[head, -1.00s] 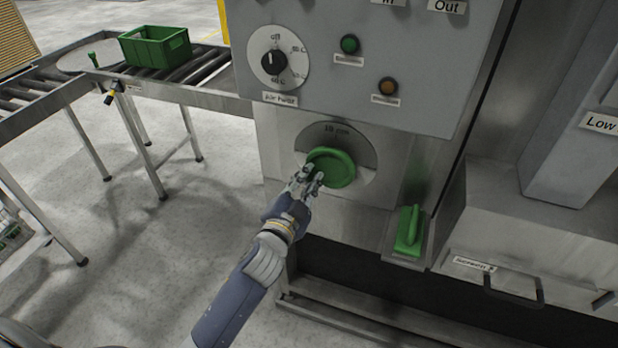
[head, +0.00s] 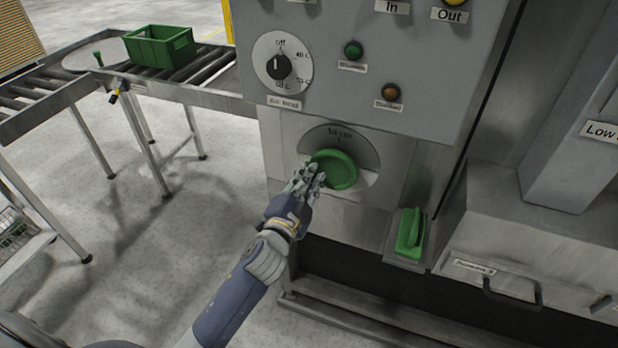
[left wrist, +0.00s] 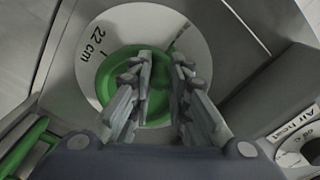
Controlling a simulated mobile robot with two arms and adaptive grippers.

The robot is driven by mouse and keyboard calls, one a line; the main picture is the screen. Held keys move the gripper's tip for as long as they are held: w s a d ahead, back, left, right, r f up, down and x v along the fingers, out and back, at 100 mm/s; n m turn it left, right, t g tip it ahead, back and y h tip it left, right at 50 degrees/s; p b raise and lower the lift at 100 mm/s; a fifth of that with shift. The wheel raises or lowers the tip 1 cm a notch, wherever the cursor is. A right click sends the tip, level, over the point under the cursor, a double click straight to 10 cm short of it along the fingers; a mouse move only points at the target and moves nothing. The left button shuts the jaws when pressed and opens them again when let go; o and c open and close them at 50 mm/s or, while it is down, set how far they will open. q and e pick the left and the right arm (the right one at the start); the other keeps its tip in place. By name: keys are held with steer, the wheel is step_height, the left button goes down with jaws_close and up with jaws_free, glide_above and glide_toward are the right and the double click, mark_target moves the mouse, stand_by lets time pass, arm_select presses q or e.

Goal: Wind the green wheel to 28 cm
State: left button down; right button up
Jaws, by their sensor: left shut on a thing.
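The green wheel (head: 339,170) is on the front of the steel machine, below the grey control panel. A pale round plate with a mark and a printed reading lies behind it. In the left wrist view the reading (left wrist: 91,42) looks like 22 cm; in the head view it is too blurred to read surely. My left gripper (head: 315,172) is shut on the left side of the wheel's rim. In the left wrist view its fingers reach over the green wheel (left wrist: 107,79) and hide part of it. My right gripper is not in view.
An air heat knob (head: 279,67) sits above left of the wheel, with green and amber buttons beside it. A green lever (head: 411,233) is at lower right. A roller conveyor (head: 205,80) with a green crate (head: 160,47) stands at left. The floor before it is clear.

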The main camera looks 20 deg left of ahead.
arm_select(q)
steer(key=c, duration=1.7)
jaws_free()
steer(key=shift+r, duration=0.5)
steer(key=shift+o, duration=1.1)
steer(key=shift+f, duration=0.25)
steer(key=shift+d+f, duration=0.1)
steer(key=shift+d, duration=0.05)
steer(key=s, duration=1.1)
steer(key=shift+s+a, duration=0.25)
steer(key=shift+s, duration=0.15)
